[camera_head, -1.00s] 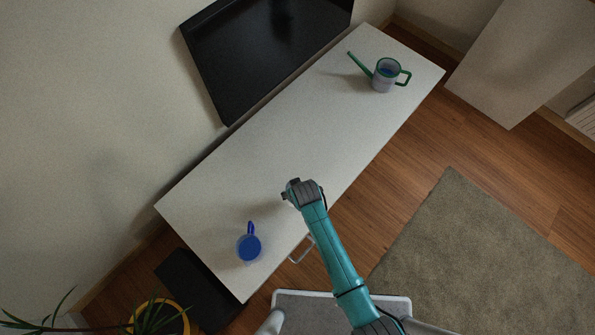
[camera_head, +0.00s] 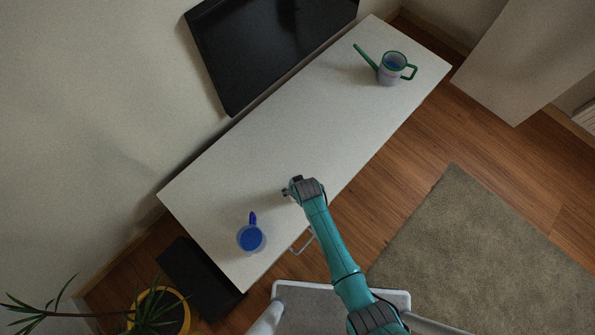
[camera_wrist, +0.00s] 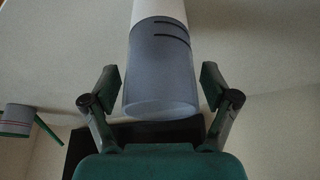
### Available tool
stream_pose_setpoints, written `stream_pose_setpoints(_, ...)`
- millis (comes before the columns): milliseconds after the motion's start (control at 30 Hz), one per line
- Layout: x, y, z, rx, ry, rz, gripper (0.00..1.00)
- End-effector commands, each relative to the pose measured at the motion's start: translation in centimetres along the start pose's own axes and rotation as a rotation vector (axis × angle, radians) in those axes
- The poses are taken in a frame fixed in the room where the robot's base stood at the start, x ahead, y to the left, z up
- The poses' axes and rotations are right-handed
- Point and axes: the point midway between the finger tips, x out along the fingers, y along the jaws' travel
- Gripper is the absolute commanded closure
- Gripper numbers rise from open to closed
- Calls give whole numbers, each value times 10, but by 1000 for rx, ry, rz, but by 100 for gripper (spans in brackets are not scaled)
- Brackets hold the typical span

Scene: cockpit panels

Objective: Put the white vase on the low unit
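The low unit (camera_head: 230,165) is a long white-topped piece running diagonally in the head view. My gripper (camera_head: 294,187) is over its front half, near the front edge. In the wrist view my gripper (camera_wrist: 160,88) has its fingers apart, with a white and grey-blue cylinder between them, which I take for the white vase (camera_wrist: 160,65). It has two dark lines. A narrow gap shows on each side between it and the finger pads. In the head view my gripper hides nearly all of it. Its far end leaves the wrist picture, so I cannot tell what it rests on.
A blue mug (camera_head: 251,237) stands on the unit left of my gripper. A watering can with green spout and handle (camera_head: 391,70) stands at the far end. A black screen (camera_head: 265,50) is behind. The unit's middle is clear. A potted plant (camera_head: 158,310) is lower left.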

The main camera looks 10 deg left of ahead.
Motion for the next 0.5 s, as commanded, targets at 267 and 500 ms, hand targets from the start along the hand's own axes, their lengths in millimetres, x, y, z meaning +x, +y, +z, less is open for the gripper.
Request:
stream_pose_setpoints(267, 0, 0, 0, 0, 0, 0, 8)
stream_pose_setpoints(500, -12, 0, 0, 0, 0, 0, 8)
